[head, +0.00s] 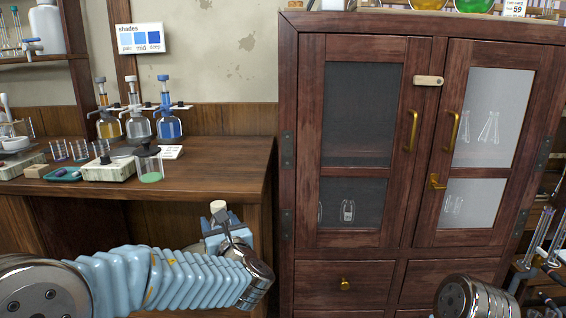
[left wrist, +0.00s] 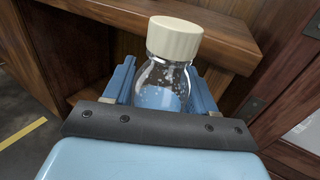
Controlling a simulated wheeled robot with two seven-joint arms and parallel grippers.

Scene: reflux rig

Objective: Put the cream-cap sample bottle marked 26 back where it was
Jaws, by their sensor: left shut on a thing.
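The cream-cap sample bottle (left wrist: 165,78) is clear glass with pale blue contents, and no number on it can be read. In the left wrist view my left gripper (left wrist: 160,92) is shut around its body, with a blue finger on each side. In the head view the cream cap (head: 218,206) shows above my left gripper (head: 222,232), in front of the bench and left of the cabinet. The bottle's lower part is hidden by the gripper. Only a metal part of my right arm shows at the bottom right, and its gripper is out of view.
The dark wood cabinet (head: 287,150) has both doors closed, with a wooden latch (head: 428,80) across them and glassware inside. The bench (head: 225,155) holds several stoppered bottles, a lidded jar (head: 149,165) and small racks. A shades card (head: 140,38) hangs on the wall.

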